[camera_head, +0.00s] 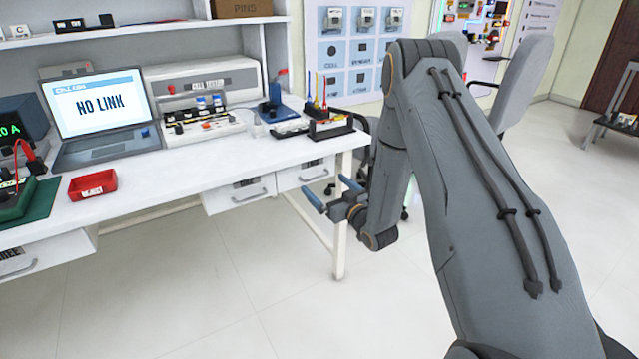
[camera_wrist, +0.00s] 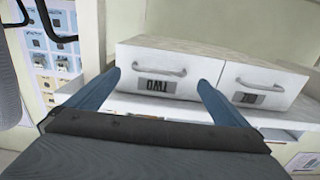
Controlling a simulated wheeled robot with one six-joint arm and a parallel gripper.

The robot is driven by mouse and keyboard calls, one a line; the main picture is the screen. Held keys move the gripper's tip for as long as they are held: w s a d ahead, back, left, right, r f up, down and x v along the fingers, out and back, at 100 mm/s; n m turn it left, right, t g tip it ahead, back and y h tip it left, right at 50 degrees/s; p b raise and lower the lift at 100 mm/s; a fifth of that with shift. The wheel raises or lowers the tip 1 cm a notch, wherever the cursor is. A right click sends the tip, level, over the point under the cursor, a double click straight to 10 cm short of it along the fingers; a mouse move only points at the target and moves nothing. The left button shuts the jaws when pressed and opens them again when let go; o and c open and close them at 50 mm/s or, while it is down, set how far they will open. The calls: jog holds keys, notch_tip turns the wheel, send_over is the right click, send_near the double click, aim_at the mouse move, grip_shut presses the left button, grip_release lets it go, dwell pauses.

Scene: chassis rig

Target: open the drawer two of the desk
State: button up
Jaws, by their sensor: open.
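Drawer two (camera_wrist: 135,60) shows upside down in the wrist view, with a grey bar handle (camera_wrist: 160,71) and a dark label reading TWO. In the head view it is the right one of the two white drawers (camera_head: 290,182) under the desk (camera_head: 225,160), and looks shut. My gripper (camera_head: 331,192) is in front of it with its blue fingers apart and empty. In the wrist view the fingertips (camera_wrist: 158,78) lie either side of the handle in the picture. I see no contact; the exact gap cannot be told.
Another drawer (camera_head: 238,190) with its own handle adjoins drawer two; a further drawer (camera_head: 40,255) is at far left. The desk leg (camera_head: 339,235) stands close to my gripper. A chair (camera_head: 515,85) is behind my arm. The floor (camera_head: 220,290) before the desk is clear.

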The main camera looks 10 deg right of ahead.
jog(key=shift+x, duration=2.1)
jog(key=shift+c, duration=0.4)
